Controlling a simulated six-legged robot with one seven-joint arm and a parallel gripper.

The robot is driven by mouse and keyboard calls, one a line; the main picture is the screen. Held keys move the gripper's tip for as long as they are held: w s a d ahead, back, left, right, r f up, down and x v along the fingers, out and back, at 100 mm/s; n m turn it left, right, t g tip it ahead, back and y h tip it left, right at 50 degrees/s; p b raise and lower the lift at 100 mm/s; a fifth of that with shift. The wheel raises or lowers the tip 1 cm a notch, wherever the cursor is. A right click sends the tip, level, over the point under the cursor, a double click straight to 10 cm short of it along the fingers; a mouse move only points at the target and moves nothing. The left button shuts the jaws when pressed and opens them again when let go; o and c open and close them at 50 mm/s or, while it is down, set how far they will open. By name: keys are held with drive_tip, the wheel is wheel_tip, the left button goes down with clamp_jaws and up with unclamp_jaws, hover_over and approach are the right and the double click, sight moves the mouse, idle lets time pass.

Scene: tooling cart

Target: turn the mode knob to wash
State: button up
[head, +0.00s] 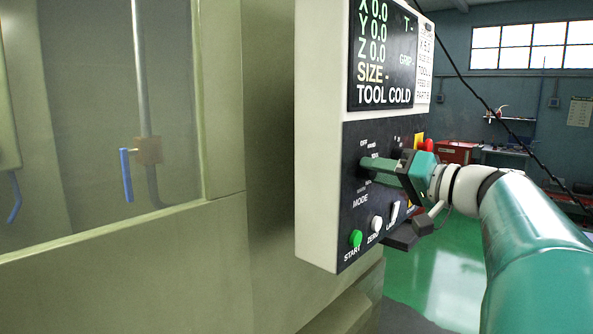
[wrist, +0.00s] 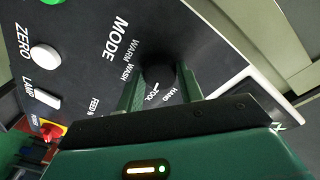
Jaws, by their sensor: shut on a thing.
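The mode knob (wrist: 160,74) is round and black on the dark control panel (wrist: 90,60). In the wrist view my gripper (wrist: 161,80) is shut around the knob, one green finger on each side. The labels WARM, WASH, TOOL and HAND show around it. A small white mark lies beside the knob close to the TOOL label; its exact pointing is hard to tell. In the head view my gripper (head: 369,165) reaches the panel from the right, and its fingers largely hide the knob.
Below the knob are a green START button (head: 355,239), a white ZERO button (head: 376,223) and a LAMP switch (head: 395,210). A red knob on yellow (wrist: 52,130) is at the panel's edge. The display (head: 383,55) reads TOOL COLD. A machine door (head: 110,100) stands left.

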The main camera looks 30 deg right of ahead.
drive_tip(key=m, duration=0.6)
drive_tip(key=m+g, duration=0.1)
drive_tip(key=m, duration=0.5)
drive_tip(key=shift+d+r+m+y, duration=0.2)
drive_tip(key=shift+m+y, duration=0.1)
drive_tip(key=shift+y, duration=0.1)
idle(0.4)
drive_tip(key=o, duration=1)
drive_tip(key=shift+s, duration=0.1)
drive_tip(key=shift+a, duration=0.1)
drive_tip(key=v, duration=1.3)
drive_tip(key=shift+s+r, duration=0.1)
drive_tip(key=shift+s, duration=0.2)
